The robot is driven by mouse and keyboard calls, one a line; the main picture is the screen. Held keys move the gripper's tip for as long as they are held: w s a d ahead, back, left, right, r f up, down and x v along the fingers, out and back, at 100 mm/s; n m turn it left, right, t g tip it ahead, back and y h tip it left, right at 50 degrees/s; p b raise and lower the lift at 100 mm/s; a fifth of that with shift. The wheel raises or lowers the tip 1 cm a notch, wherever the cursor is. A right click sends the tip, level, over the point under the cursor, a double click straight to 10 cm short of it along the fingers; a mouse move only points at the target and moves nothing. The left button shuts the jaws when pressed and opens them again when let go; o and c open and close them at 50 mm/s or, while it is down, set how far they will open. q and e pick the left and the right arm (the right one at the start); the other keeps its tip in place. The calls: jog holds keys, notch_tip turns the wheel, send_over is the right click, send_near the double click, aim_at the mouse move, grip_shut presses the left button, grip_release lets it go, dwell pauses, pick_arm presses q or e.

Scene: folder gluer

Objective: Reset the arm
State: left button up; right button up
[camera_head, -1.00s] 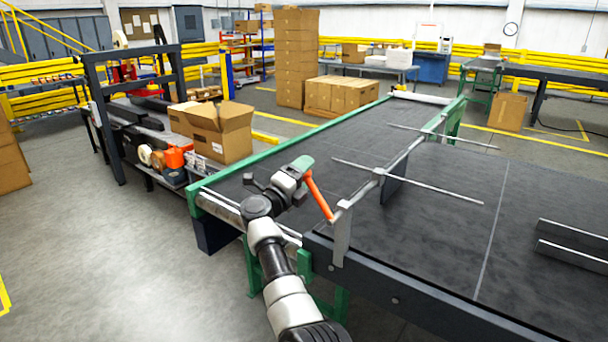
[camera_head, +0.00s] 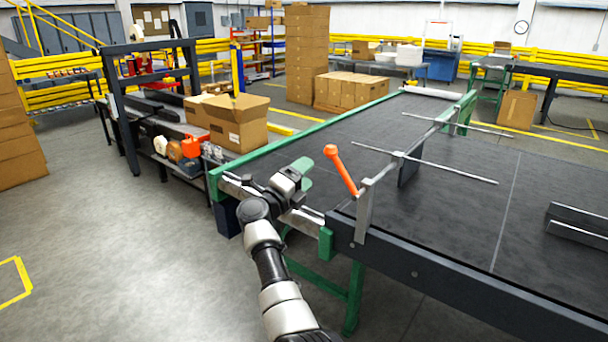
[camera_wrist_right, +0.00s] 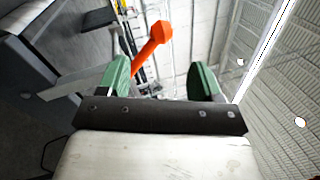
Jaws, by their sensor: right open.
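My right gripper (camera_head: 304,178) has green fingertips and is open and empty. It is over the near left corner of the machine's dark belt table, left of the orange lever (camera_head: 341,170). The lever's rounded top is free in the head view, with a small gap to the gripper. The lever leans up and to the left from a metal bracket (camera_head: 364,212) at the table's near edge. In the right wrist view, the lever (camera_wrist_right: 152,46) shows beyond the two spread green fingers (camera_wrist_right: 160,80), nearer the left one. My left gripper is out of view.
The dark belt table (camera_head: 450,220) fills the right side, with metal rods (camera_head: 450,170) above it. Open cardboard boxes (camera_head: 238,122) and a bench with tools stand behind at left. Bare floor (camera_head: 110,240) lies left of my arm.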

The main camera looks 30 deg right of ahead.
jog(key=s+a+f+n+t+y, duration=0.25)
jog(key=a+f+n+y, duration=0.2)
jog(key=f+n, duration=0.55)
jog(key=s+a+f+n+t+y, duration=0.2)
jog(key=a+f+n+t+y, duration=0.3)
jog(key=f, duration=1)
jog(key=s+a+f+n+t+y, duration=0.1)
jog(key=s+f+n+t+y, duration=0.1)
jog(key=f+n+y, duration=0.65)
jog(key=s+a+f+n+g+y, duration=0.1)
jog(key=s+a+f+n+g, duration=0.2)
jog(key=s+f, duration=0.7)
jog(key=s+f+n+g+y, duration=0.15)
jog(key=s+f+n, duration=0.45)
jog(key=f, duration=0.6)
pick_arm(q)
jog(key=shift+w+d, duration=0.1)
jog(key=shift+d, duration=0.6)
pick_arm(e)
jog(key=s+f+n+g, duration=0.2)
jog(key=s+f+g, duration=0.3)
jog(key=s, duration=1.3)
jog(key=s+d+f+n+g, duration=0.1)
jog(key=s+f+n+g, duration=0.2)
jog(key=s, duration=1.6)
notch_tip(320, 180, down, 5)
jog(key=g, duration=0.2)
jog(key=shift+s+d+g+h, duration=0.15)
jog(key=shift+s+g+h, duration=0.1)
jog(key=shift+g+h, duration=0.15)
